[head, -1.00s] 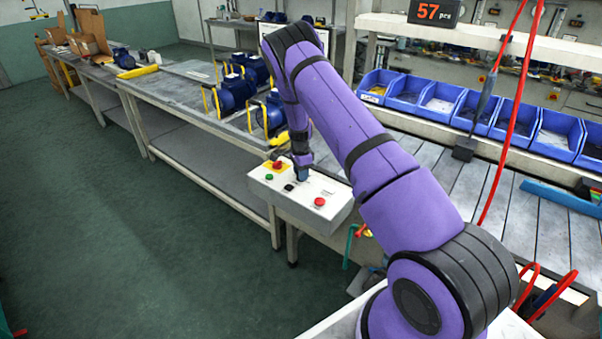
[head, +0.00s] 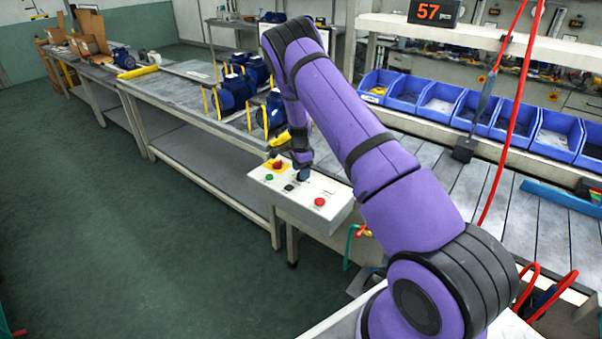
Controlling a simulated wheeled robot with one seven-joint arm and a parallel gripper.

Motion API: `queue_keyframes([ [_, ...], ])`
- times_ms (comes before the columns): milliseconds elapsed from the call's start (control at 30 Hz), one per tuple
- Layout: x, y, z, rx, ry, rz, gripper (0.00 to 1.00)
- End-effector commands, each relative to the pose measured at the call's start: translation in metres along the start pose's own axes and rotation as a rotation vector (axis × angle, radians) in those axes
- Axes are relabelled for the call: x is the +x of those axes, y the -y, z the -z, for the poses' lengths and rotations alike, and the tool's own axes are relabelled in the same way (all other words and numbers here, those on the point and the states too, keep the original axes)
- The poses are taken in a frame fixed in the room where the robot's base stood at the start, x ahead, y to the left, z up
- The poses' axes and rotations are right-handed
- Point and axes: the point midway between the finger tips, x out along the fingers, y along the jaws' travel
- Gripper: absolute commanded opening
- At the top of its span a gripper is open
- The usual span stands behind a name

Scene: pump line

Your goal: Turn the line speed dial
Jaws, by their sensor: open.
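A pale control box (head: 335,208) stands at the near corner of the line. On its top are a red button on a yellow plate (head: 278,165), a green button (head: 269,177), a small black control (head: 289,188) and another red button (head: 320,202). My gripper (head: 303,174) points down over the back middle of this panel, behind the black control. It is open. The fingertips are small and dark, and I cannot tell whether they touch anything. I cannot clearly pick out the line speed dial; it may be hidden by or under my gripper.
Blue pumps (head: 236,92) with yellow handles stand on the long bench behind the box. Blue bins (head: 470,108) line the right side above the roller conveyor (head: 535,228). A red hose (head: 513,100) and a hanging tool (head: 480,110) are at the right. The left floor is clear.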

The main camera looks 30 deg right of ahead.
Motion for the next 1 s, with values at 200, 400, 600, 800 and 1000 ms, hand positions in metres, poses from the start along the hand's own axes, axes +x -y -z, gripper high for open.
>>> queue_keyframes([
  [200,-0.042,0.001,0.000,-0.001,0.000,0.003,0.61],
  [400,-0.075,0.000,0.000,0.000,-0.001,0.002,0.61],
  [600,-0.092,0.000,0.000,0.000,0.000,0.001,0.61],
  [800,-0.095,0.000,0.000,0.000,-0.001,0.000,0.61],
  [1000,-0.095,0.000,0.000,0.000,0.000,0.000,0.61],
])
